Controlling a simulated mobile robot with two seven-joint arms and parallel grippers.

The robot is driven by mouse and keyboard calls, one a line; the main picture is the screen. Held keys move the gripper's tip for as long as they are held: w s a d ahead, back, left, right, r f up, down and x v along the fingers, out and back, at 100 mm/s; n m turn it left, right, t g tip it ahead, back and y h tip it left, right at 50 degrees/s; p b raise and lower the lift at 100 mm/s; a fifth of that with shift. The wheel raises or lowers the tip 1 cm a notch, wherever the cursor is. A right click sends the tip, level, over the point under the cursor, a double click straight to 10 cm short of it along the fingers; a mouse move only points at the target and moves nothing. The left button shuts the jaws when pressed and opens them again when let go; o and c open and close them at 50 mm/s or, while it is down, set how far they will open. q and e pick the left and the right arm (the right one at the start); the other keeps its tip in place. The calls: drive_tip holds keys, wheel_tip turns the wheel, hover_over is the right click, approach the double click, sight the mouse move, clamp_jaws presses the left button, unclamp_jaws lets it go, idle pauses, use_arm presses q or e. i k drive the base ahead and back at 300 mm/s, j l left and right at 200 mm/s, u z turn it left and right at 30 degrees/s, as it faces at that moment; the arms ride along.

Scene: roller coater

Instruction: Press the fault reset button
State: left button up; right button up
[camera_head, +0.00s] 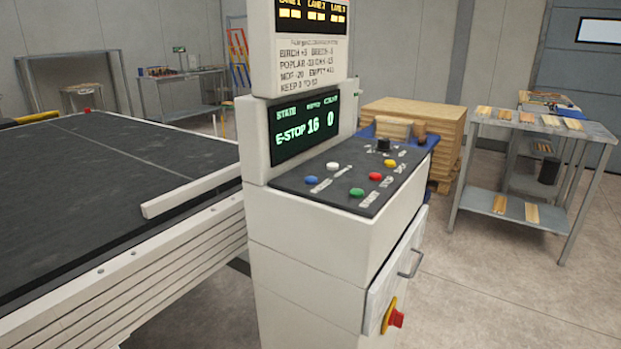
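The white control console (305,240) stands in the middle of the head view with a dark sloped button panel (335,195). On the panel are a blue button (311,180), a white button (332,166), a green button (357,192), a red button (375,176), a yellow button (390,163) and a black knob (384,145). The labels are too blurred to tell which is the fault reset button. The screen (304,126) reads "E-STOP 16 0". A red emergency stop (396,318) on a yellow base sits low on the console's side. Neither gripper is in view.
A black conveyor belt (100,190) with a pale guide bar (190,190) lies left of the console. A handle (411,264) juts from the console's right side. Stacked boards (420,115) and a metal table (545,125) stand behind at right. The right floor is clear.

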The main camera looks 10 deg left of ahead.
sight(310, 180)
drive_tip(key=i+l+u, duration=0.15)
drive_tip(key=u, duration=0.35)
drive_tip(key=l+u, duration=0.45)
drive_tip(key=i+l+u, duration=0.15)
drive_tip(key=l, duration=0.25)
drive_tip(key=l+u, duration=0.15)
drive_tip(key=l, duration=0.85)
drive_tip(key=i+l+u, duration=0.1)
drive_tip(key=l, duration=0.55)
